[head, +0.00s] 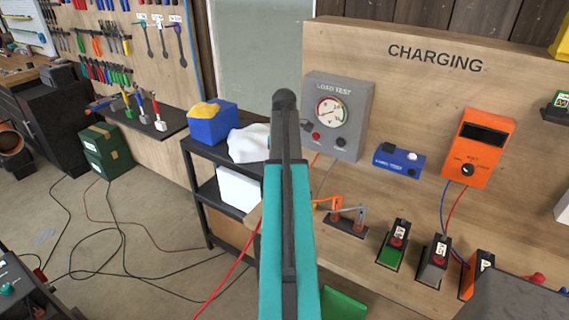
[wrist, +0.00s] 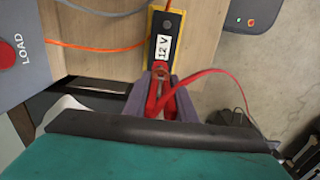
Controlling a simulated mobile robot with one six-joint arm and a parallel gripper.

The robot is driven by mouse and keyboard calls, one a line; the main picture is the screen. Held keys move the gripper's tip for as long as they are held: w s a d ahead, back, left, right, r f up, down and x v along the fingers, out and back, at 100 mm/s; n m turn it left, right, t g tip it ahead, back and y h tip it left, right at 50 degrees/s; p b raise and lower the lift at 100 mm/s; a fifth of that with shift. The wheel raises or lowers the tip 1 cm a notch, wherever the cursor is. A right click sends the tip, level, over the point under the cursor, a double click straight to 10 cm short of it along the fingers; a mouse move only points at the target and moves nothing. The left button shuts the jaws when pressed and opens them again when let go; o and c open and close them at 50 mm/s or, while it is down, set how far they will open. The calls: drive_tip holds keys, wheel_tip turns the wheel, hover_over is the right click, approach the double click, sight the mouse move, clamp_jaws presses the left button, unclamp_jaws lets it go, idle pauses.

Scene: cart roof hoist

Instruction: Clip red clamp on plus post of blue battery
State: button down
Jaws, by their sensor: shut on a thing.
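In the wrist view the red clamp (wrist: 175,88) is between the purple fingers of my gripper (wrist: 161,100), which is shut on it. Its tip is at the near end of a yellow-sided battery (wrist: 164,46) with a black top and a 12 V label. A small reddish round part, perhaps a post, shows at that end; I cannot tell whether the clamp touches it. A red cable runs from the clamp to the right. In the head view my arm hides the gripper and clamp. I cannot make out a blue battery in either view.
In the head view, green (head: 393,246), grey (head: 433,266) and orange (head: 479,276) batteries stand along the bench. A grey load tester (head: 339,115), a blue cord tester (head: 399,160) and an orange charger (head: 478,148) are on the backboard. A black shelf cart (head: 199,178) stands left; cables cross the floor.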

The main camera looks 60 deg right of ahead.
drive_tip(key=shift+f, duration=0.6)
drive_tip(key=shift+p, duration=0.35)
idle(1.9)
drive_tip(key=shift+f+b, duration=0.6)
drive_tip(key=shift+f, duration=1.05)
idle(0.7)
drive_tip(key=c, duration=1.4)
unclamp_jaws()
drive_tip(key=shift+r, duration=0.1)
drive_tip(key=shift+r+b, duration=2.05)
drive_tip(key=shift+r, duration=4.75)
